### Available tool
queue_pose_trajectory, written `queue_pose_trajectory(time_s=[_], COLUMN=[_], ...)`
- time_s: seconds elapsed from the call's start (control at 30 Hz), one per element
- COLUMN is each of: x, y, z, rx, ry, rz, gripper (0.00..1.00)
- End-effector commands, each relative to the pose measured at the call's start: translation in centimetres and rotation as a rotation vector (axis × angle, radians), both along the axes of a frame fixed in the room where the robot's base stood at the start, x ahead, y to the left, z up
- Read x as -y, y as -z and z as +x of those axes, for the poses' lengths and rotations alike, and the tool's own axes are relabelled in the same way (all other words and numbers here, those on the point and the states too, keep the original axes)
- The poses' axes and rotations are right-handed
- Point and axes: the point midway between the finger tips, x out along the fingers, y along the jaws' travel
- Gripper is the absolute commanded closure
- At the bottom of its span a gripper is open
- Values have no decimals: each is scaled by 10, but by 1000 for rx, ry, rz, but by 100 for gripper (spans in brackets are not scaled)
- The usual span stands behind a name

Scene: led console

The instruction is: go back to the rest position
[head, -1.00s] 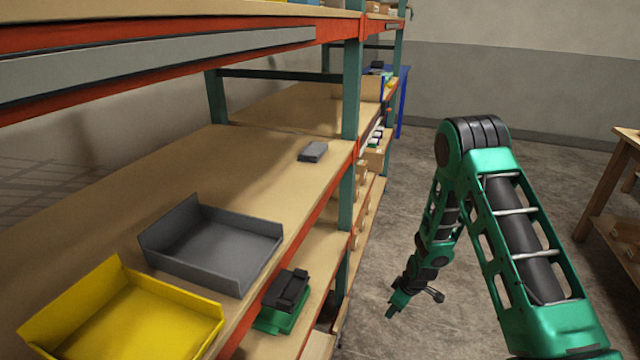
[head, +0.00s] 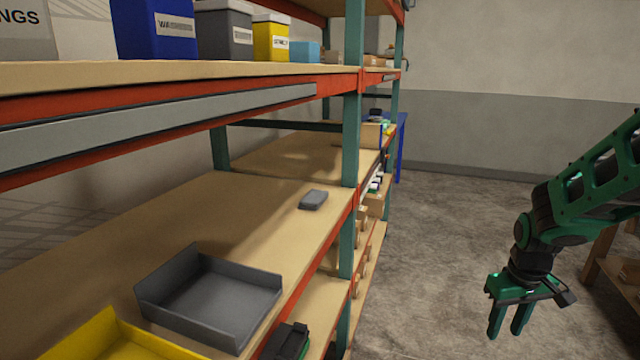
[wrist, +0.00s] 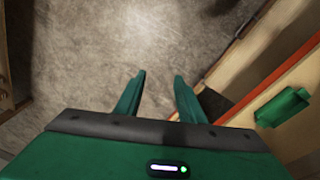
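My green gripper (head: 508,318) hangs at the right of the head view, over the bare concrete floor and apart from the shelves. Its two fingers point down with a gap between them. In the wrist view the gripper (wrist: 158,95) shows its two green fingers spread, with only floor between them, so it is open and empty. My green arm comes in from the right edge of the head view.
A shelf rack on the left holds a grey tray (head: 208,300), a yellow tray (head: 110,340) and a small grey box (head: 313,200). Labelled bins stand on the upper shelf (head: 200,72). A wooden table (head: 612,262) stands at the right. The floor (head: 425,270) between is clear.

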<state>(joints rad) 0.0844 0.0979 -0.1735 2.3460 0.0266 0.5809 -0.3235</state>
Motion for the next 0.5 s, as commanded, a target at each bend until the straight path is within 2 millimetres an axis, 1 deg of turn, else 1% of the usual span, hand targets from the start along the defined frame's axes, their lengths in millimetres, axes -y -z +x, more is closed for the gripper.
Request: queue_pose_trajectory(time_s=[0.03,0.17,0.2,0.33,0.5], x=[4,11,12,14,10], y=[-14,-40,-46,-66,-84], z=[-16,-57,-70,-113,-169], rx=[2,-11,-16,-30,-49], ry=[44,156,192,305,448], rz=[3,15,19,36,64], gripper=[64,64,64,64,64])
